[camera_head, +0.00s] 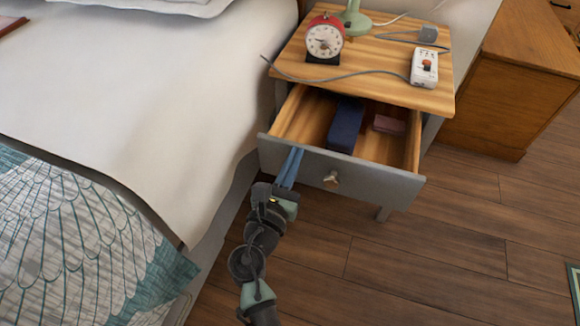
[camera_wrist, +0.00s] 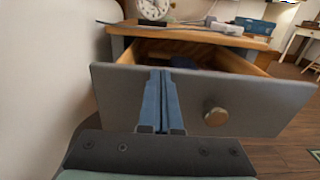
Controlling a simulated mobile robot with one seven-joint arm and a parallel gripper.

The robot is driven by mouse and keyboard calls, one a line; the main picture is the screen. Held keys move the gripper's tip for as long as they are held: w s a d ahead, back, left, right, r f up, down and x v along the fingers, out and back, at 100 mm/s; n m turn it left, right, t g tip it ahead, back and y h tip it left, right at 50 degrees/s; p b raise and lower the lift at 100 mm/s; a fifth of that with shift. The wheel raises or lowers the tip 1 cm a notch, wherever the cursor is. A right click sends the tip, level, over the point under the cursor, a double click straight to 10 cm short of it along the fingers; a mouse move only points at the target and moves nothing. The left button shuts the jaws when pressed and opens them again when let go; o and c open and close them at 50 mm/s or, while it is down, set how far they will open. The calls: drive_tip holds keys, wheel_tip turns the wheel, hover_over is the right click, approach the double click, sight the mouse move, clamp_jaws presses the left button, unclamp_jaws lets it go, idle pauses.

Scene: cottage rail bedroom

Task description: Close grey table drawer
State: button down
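The grey drawer (camera_head: 290,158) of the bedside table (camera_head: 385,75) stands open, with a dark blue box (camera_head: 345,125) and a small pink item (camera_head: 389,124) inside. Its grey front also shows in the wrist view (camera_wrist: 255,105), with a round metal knob (camera_head: 331,181), seen there as well (camera_wrist: 216,116). My gripper (camera_head: 291,166) is at the left part of the drawer front, left of the knob. Its two blue fingers (camera_wrist: 162,95) are together with nothing visible between them. The fingertips overlap the front's upper edge in view; I cannot tell whether they touch it.
A bed (camera_head: 150,90) stands close on the left of the drawer. A red alarm clock (camera_head: 324,40), a white power strip (camera_head: 424,68) and cables lie on the tabletop. A wooden cabinet (camera_head: 515,90) stands at right. The floor (camera_head: 420,250) in front is clear.

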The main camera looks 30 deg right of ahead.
drive_tip(key=b+x, duration=0.4)
drive_tip(key=x, duration=1.3)
drive_tip(key=shift+b, duration=0.3)
drive_tip(key=shift+s, duration=0.1)
